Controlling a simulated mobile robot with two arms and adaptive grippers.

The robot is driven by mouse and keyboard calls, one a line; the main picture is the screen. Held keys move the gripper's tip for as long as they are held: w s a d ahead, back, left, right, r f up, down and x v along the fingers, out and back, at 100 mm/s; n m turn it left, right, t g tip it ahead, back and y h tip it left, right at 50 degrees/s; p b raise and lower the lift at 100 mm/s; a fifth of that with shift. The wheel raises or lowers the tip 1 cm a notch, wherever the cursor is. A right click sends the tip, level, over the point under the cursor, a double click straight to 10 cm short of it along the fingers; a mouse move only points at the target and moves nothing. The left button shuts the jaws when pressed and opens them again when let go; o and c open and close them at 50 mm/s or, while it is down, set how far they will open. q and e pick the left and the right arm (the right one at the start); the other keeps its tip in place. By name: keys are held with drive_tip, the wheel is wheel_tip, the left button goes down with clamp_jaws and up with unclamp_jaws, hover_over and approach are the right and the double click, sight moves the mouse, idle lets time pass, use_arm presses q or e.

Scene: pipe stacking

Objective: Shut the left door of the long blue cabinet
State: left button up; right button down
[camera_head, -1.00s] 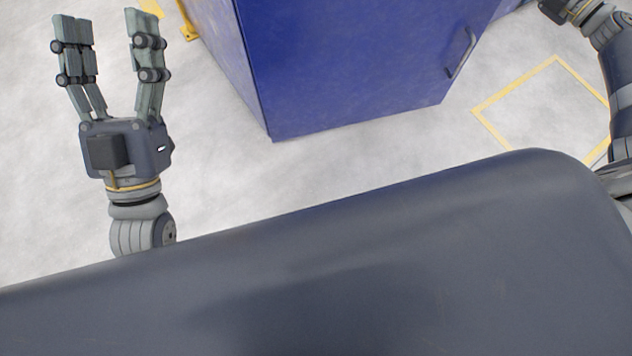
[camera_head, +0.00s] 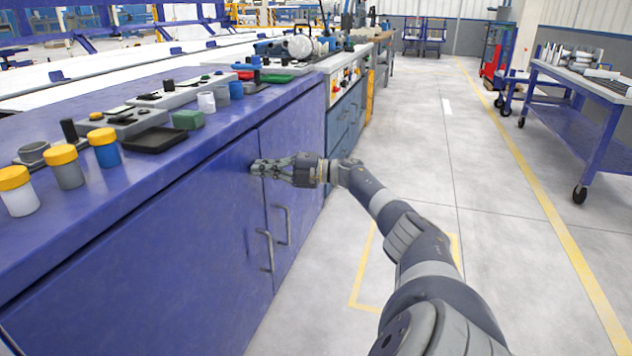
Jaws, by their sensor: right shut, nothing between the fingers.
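The long blue cabinet (camera_head: 225,112) runs along the left side of the head view. Its left door (camera_head: 150,265) is a large blue panel with a grey bar handle (camera_head: 266,250) near its right edge. It looks flush or nearly flush with the right door (camera_head: 300,150), with a thin seam between them. My right gripper (camera_head: 258,168) is shut and empty, with its fingertips at the upper part of the seam, above both handles. I cannot tell whether they touch the panel. The left door's far left end is cut off by the frame. My left gripper is out of view.
Yellow-lided jars (camera_head: 62,165), a black tray (camera_head: 154,140) and control boxes stand on the cabinet top. A blue wheeled table (camera_head: 590,125) stands at the right. The grey floor (camera_head: 490,200) between is clear, with yellow lines.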

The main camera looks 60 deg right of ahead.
drive_tip(key=shift+w+d+r, duration=0.1)
drive_tip(key=shift+w+r, duration=0.15)
drive_tip(key=shift+r, duration=0.1)
drive_tip(key=shift+r, duration=0.2)
drive_tip(key=shift+f, duration=0.1)
idle(0.3)
